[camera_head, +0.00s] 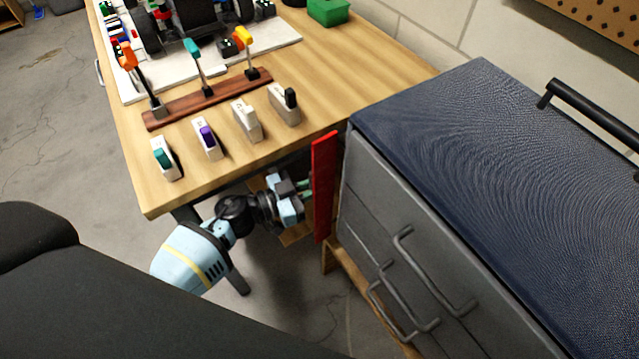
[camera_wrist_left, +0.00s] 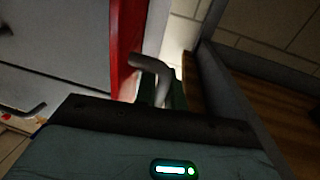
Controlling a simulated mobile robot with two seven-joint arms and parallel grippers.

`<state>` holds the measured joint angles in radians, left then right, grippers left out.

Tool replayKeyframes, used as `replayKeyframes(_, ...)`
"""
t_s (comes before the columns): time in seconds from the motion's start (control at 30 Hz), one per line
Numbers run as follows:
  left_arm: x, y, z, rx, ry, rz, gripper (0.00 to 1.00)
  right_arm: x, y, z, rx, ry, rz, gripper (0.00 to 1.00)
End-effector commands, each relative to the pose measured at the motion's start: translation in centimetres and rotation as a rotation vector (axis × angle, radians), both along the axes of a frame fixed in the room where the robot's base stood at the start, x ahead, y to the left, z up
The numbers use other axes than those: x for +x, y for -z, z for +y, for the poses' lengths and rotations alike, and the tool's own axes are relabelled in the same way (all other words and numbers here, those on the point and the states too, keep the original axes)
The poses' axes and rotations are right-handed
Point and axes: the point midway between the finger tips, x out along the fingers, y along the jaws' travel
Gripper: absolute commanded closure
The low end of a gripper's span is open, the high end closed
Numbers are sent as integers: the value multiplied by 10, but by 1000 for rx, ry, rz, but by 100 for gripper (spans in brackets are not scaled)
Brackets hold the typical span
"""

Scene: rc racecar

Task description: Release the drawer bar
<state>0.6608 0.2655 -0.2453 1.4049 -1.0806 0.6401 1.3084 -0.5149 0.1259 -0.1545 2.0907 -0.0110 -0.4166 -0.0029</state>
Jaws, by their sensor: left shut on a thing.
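The drawer bar (camera_head: 325,188) is a red upright strip along the left edge of the grey drawer cabinet's front. In the left wrist view the red bar (camera_wrist_left: 127,38) stands at top centre, with a bent grey handle (camera_wrist_left: 150,64) beside it. My left gripper (camera_head: 306,186) reaches in below the table's right end and is shut on the drawer bar, at its handle. In the left wrist view the gripper's fingers (camera_wrist_left: 163,92) are dark and partly hidden behind the gripper body. My right gripper is not in view.
The cabinet (camera_head: 385,215) has grey drawer handles (camera_head: 432,270) and a dark blue top. A wooden table (camera_head: 345,75) stands close on its left, above my left arm. It carries battery-like packs, tools in a wooden rack (camera_head: 210,98) and a green box (camera_head: 328,12).

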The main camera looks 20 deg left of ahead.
Motion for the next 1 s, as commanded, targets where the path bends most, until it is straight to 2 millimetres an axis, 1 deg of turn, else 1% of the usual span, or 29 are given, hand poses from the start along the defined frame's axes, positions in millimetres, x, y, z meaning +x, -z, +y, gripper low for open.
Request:
replayKeyframes(0.33, 4, 1, 0, 4, 116, 1, 100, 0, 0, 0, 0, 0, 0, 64)
replayKeyframes(0.57, 3, 1, -1, 1, 117, 1, 100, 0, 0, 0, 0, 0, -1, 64)
replayKeyframes(0.6, 3, 1, -1, 1, 117, 1, 87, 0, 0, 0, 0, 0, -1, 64)
replayKeyframes(0.67, 3, 1, -1, 1, 117, 1, 80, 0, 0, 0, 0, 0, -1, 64)
replayKeyframes(1.0, 3, 0, -1, 1, 116, 1, 80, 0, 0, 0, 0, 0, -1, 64)
